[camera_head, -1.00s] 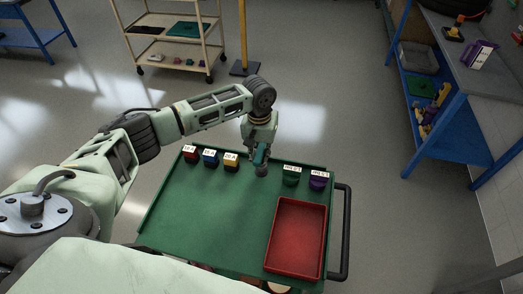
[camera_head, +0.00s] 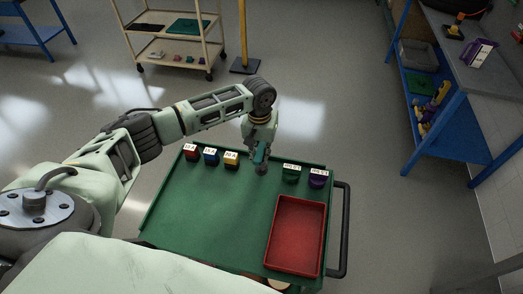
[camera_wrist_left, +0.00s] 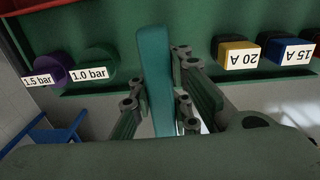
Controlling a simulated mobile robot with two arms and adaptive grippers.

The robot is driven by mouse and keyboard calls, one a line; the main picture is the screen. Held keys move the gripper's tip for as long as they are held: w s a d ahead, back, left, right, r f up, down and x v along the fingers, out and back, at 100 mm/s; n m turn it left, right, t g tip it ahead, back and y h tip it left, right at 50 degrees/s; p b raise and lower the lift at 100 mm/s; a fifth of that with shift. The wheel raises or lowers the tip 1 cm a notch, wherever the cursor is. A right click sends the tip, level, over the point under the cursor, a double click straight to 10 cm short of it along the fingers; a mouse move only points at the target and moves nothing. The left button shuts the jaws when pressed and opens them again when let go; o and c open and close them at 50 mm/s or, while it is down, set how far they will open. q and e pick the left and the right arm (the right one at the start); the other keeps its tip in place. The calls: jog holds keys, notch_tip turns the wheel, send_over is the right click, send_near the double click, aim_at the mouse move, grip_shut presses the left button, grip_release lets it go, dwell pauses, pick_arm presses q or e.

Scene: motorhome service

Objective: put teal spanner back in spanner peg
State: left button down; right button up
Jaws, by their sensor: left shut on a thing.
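The teal spanner (camera_wrist_left: 155,75) is a flat teal bar in the left wrist view, held between the fingers of my left gripper (camera_wrist_left: 158,108). In the head view my left gripper (camera_head: 261,168) hangs over the back edge of the green cart top, between the yellow block and the green cup. Only a small teal part of the spanner (camera_head: 260,154) shows there. I cannot tell whether its far end touches anything. I cannot make out the spanner peg. My right gripper is in neither view.
The green cart top (camera_head: 205,220) bears red, blue and yellow blocks (camera_head: 231,160) labelled in amps at the back left. Green (camera_head: 291,174) and purple (camera_head: 318,179) cups labelled in bar stand at the back right. A red tray (camera_head: 297,235) lies front right; the middle is bare.

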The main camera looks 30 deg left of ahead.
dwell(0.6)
pick_arm(q)
jog(key=shift+p, duration=0.5)
jog(key=shift+f, duration=0.35)
jog(key=shift+f+b, duration=0.6)
jog(key=shift+f, duration=0.25)
jog(key=c, duration=1.6)
grip_release()
jog(key=shift+o, duration=0.2)
jog(key=shift+f, duration=0.1)
